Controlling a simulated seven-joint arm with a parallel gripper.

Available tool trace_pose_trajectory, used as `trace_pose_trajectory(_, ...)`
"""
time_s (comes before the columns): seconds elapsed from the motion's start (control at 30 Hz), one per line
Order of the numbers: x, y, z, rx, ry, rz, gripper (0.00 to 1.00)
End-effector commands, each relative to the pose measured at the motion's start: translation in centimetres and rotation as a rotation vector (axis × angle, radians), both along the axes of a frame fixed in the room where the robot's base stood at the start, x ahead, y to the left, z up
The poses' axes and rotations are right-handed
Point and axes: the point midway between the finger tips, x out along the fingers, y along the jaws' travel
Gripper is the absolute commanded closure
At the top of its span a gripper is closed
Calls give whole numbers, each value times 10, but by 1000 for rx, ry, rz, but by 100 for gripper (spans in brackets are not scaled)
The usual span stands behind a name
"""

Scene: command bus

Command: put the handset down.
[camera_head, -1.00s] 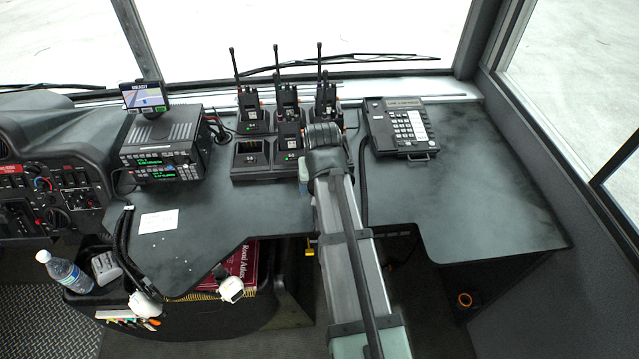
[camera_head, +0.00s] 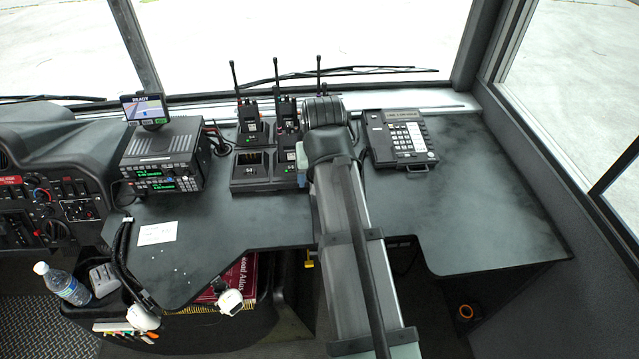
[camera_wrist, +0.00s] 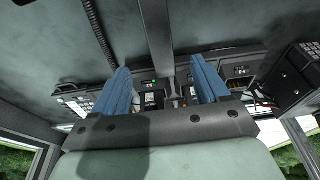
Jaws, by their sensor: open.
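Several black handheld radios (camera_head: 250,122) with upright antennas stand in a dark charger base (camera_head: 250,184) at the back middle of the desk. Its front left slot looks empty. A desk phone (camera_head: 408,138) with a keypad lies to their right; I cannot tell whether a separate handset rests on its dark left side. My gripper (camera_wrist: 160,72) shows two blue fingers spread apart, with nothing clamped between them. It hangs over the right part of the charger, where my arm hides some radios and slots. A dark grey bar (camera_wrist: 158,38) crosses the wrist view; I cannot tell what it is.
A radio console (camera_head: 160,160) with a small screen (camera_head: 146,107) stands on the left. A white card (camera_head: 157,233) lies in front of it. A bottle (camera_head: 62,284) stands at lower left. The right of the desk is bare. A coiled cord (camera_wrist: 95,35) shows in the wrist view.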

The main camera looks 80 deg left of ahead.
Motion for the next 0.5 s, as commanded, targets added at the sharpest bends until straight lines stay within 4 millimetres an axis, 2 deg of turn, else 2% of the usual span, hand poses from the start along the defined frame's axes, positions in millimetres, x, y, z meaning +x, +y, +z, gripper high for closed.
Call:
trace_pose_trajectory(0.2,0,-4,18,0,0,0,26)
trace_pose_trajectory(0.5,0,-6,23,0,0,0,26)
